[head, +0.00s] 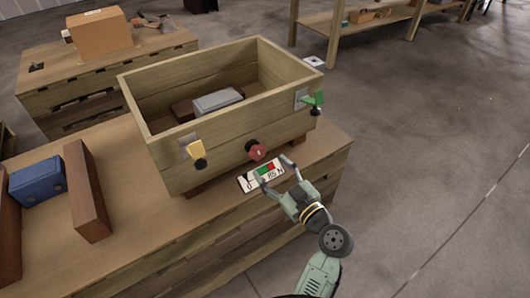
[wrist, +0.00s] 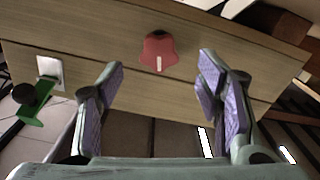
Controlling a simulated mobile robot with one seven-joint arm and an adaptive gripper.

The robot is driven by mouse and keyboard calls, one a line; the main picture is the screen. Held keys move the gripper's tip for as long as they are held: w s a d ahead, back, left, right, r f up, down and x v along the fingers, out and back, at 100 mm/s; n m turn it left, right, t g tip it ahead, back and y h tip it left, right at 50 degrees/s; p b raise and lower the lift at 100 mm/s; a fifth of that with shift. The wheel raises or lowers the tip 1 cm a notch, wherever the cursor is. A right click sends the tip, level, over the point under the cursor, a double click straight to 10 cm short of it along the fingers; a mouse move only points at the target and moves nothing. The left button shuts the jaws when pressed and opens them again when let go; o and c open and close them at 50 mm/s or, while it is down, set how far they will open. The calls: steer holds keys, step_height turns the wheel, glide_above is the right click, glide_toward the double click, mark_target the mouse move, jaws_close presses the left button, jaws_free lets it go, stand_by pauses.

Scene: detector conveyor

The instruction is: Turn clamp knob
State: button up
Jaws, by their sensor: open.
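The red clamp knob (head: 257,152) sits on the front wall of an open wooden box, between a yellow latch and a green one. In the wrist view the knob (wrist: 159,48) is star-shaped with a white mark at its lower edge. My gripper (head: 271,171) is open and empty, in front of and a little below the knob. In the wrist view its two purple-padded fingers (wrist: 160,72) are spread wide, with the knob ahead between their tips. They do not appear to touch it.
The wooden box (head: 165,152) holds a grey block. A yellow latch (head: 195,149) and a green latch (head: 314,99) stick out of its front. A label plate (head: 248,182) with red and green fields lies below the knob. A blue box (head: 38,181) sits left.

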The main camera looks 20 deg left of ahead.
mark_target(259, 155)
steer(key=p+x, duration=0.2)
steer(key=x, duration=0.6)
steer(key=shift+d, duration=0.1)
steer(key=c, duration=1.2)
steer(key=shift+m, duration=0.3)
steer(key=m+b, duration=0.1)
steer(key=m, duration=0.2)
steer(key=shift+m, duration=0.4)
steer(key=m+p, duration=0.1)
steer(key=m, duration=0.4)
steer(key=shift+s+r, duration=0.1)
steer(key=m+p, duration=0.1)
steer(key=m, duration=0.3)
steer(key=shift+m+p, duration=1)
steer(key=shift+m, duration=0.6)
